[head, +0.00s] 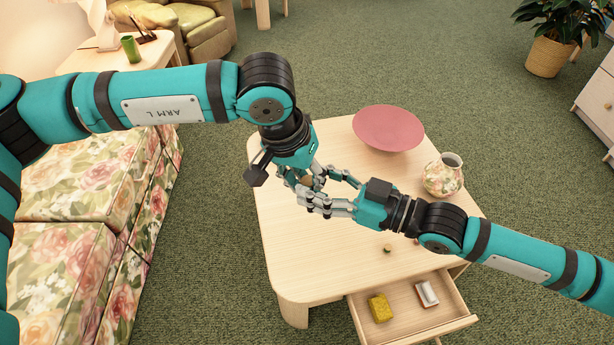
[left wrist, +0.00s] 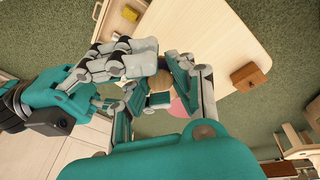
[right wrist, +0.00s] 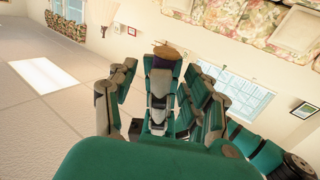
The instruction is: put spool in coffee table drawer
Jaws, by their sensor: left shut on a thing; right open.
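The spool (head: 307,181) is a small tan-brown thing, mostly hidden among the fingers above the coffee table (head: 280,235). Its tan round top also shows in the left wrist view (left wrist: 146,75) and the right wrist view (right wrist: 168,51). My left gripper (head: 304,178) comes from above and is shut on it. My right gripper (head: 328,193) is open, with its fingers close around the left fingers and spool. Whether the right fingers touch the spool is unclear. The coffee table drawer (head: 448,300) is pulled out at the front right.
In the drawer lie a yellow sponge (head: 380,308) and a white-and-red item (head: 427,293). A brown wooden block (left wrist: 250,77) shows in the left wrist view. A floral sofa (head: 75,185) stands left.

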